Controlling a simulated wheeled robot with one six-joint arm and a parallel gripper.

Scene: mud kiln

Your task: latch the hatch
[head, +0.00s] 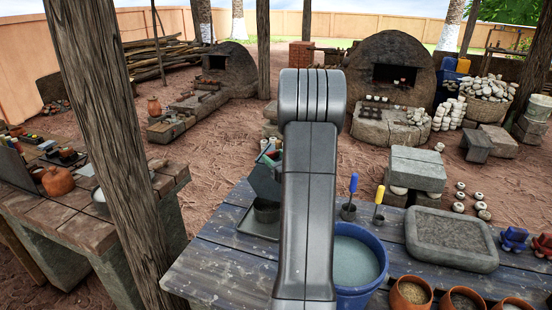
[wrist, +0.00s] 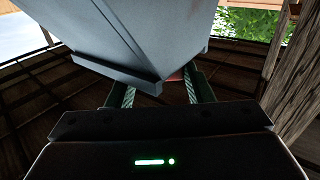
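No hatch or latch can be told for certain. In the head view a teal-grey, tilted box-like part (head: 262,181) shows left of my arm, over a dark pot on a tray. In the wrist view a large grey-blue body (wrist: 150,40) with a flat lip fills the top middle, close to my gripper (wrist: 160,88). My gripper's two fingers stand apart on either side of the lip's right half. The body partly covers the left finger. Nothing is seen held between them; contact cannot be told.
A blue bucket (head: 356,262) of greyish liquid stands on the plank table (head: 225,258). Right of it are a stone trough (head: 450,238), two tools with blue and yellow handles, and several clay pots. A wooden post (head: 110,140) rises at left, beside another table.

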